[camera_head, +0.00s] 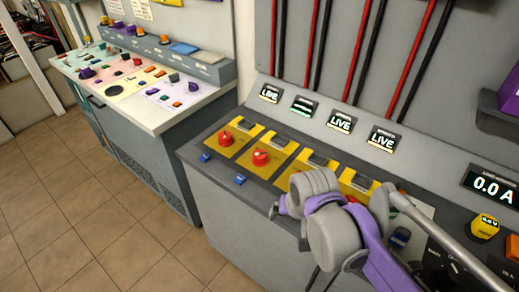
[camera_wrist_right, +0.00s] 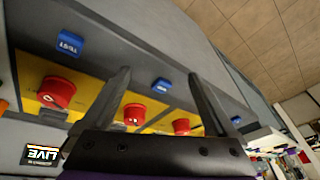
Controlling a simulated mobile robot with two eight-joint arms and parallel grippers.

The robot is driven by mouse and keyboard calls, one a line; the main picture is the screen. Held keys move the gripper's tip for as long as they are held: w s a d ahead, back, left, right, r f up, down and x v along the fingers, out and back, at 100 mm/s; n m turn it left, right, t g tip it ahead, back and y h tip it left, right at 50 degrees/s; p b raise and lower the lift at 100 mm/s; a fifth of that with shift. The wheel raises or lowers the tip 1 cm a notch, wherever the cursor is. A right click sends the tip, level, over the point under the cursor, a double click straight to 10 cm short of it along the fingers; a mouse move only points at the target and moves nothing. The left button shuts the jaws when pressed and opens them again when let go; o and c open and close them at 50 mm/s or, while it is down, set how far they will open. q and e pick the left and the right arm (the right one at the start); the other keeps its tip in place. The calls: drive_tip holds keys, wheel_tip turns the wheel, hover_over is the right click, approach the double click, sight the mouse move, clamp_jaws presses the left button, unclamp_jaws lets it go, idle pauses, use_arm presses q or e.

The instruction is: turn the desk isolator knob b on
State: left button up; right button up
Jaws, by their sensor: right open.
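In the head view, a desk panel has a row of yellow plates. A red knob (camera_head: 225,138) and a second red knob (camera_head: 261,158) show on the left plates. My right arm covers much of the plates further right. In the right wrist view, three red knobs show: left (camera_wrist_right: 58,92), middle (camera_wrist_right: 132,114) and right (camera_wrist_right: 181,126). My right gripper (camera_wrist_right: 160,77) is open and empty, with the middle and right knobs seen between its fingers. I cannot read which knob is b. Contact is not visible. My left gripper is not in view.
Several lit displays (camera_head: 341,122) reading LIVE stand behind the knobs. Blue buttons (camera_head: 240,180) line the desk's front. A 0.0 A meter (camera_head: 492,185) is at the right. Another control desk (camera_head: 150,112) stands left. The tiled floor (camera_head: 95,205) is clear.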

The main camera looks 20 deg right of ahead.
drive_tip(key=w+r+m+g+p, duration=0.1)
drive_tip(key=w+r+m, duration=0.25)
drive_tip(key=w, duration=0.35)
drive_tip(key=w+r+m+g+p, duration=0.15)
drive_tip(key=w+r, duration=0.25)
drive_tip(key=w, duration=0.4)
drive_tip(key=m+g+p, duration=0.2)
drive_tip(key=m, duration=0.6)
hover_over(260, 153)
wheel_tip(260, 153, down, 10)
drive_tip(key=shift+s+f+b, duration=0.1)
drive_tip(key=shift+b, duration=0.75)
drive_tip(key=shift+c, duration=0.3)
drive_tip(key=c, duration=1.3)
